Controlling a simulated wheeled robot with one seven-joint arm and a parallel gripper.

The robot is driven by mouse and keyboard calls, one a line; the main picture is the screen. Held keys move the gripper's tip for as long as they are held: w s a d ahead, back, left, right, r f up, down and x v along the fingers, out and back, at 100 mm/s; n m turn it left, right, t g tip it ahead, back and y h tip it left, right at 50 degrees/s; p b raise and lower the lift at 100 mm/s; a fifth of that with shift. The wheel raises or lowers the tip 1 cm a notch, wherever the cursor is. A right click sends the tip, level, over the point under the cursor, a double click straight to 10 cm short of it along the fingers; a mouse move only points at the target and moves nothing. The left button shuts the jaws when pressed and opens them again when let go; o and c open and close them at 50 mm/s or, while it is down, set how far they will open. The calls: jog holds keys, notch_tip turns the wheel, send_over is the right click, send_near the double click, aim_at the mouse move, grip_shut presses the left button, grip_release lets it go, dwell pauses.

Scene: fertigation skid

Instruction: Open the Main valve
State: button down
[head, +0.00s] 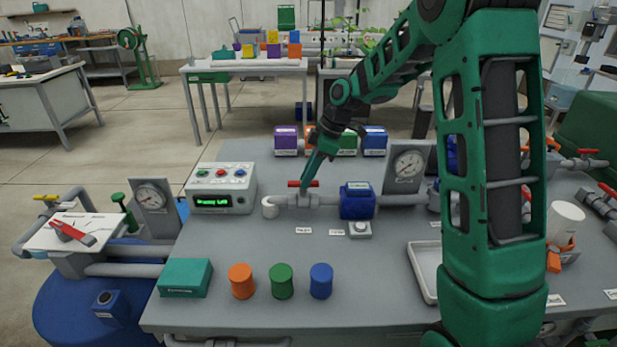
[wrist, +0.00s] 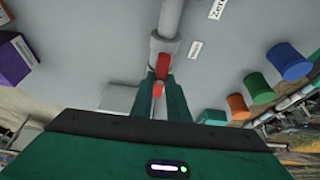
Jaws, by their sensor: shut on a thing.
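The valve with a red handle (head: 294,184) sits on the grey pipe in the middle of the bench. A small label (head: 304,231) lies in front of it, too small to read surely. The handle looks roughly in line with the pipe. My gripper (head: 306,180) reaches down to the handle from above. In the wrist view the red handle (wrist: 162,64) runs between the two green fingers of my gripper (wrist: 161,88), which are shut on it. The fingers hide part of the handle and valve body.
A blue pump-like unit (head: 357,201) stands right of the valve, with a gauge (head: 408,166) behind. A control box (head: 222,188) with a green display is on the left. Orange (head: 241,281), green (head: 281,281) and blue (head: 321,281) cylinders stand in front. A white tray (head: 424,272) lies right.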

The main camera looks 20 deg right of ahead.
jog(key=c, duration=1.7)
grip_release()
jog(key=shift+s, duration=0.1)
jog(key=v, duration=1)
jog(key=shift+d+r, duration=0.15)
jog(key=shift+r, duration=0.1)
jog(key=s+d+f+m+h, duration=0.1)
jog(key=s+d+m, duration=0.3)
jog(key=s+m, duration=0.3)
jog(key=s+d+f+m+g+h, duration=0.1)
jog(key=s+d+m, duration=0.3)
jog(key=s, duration=1.4)
jog(key=s+d+f+m+h, duration=0.2)
jog(key=s+d+m, duration=0.2)
jog(key=s+m, duration=0.6)
jog(key=shift+s+d+f, duration=0.1)
jog(key=shift+s+d, duration=0.1)
jog(key=shift+s, duration=0.6)
jog(key=shift+s+d+f, duration=0.15)
jog(key=shift+s+d, duration=0.05)
jog(key=shift+s, duration=0.65)
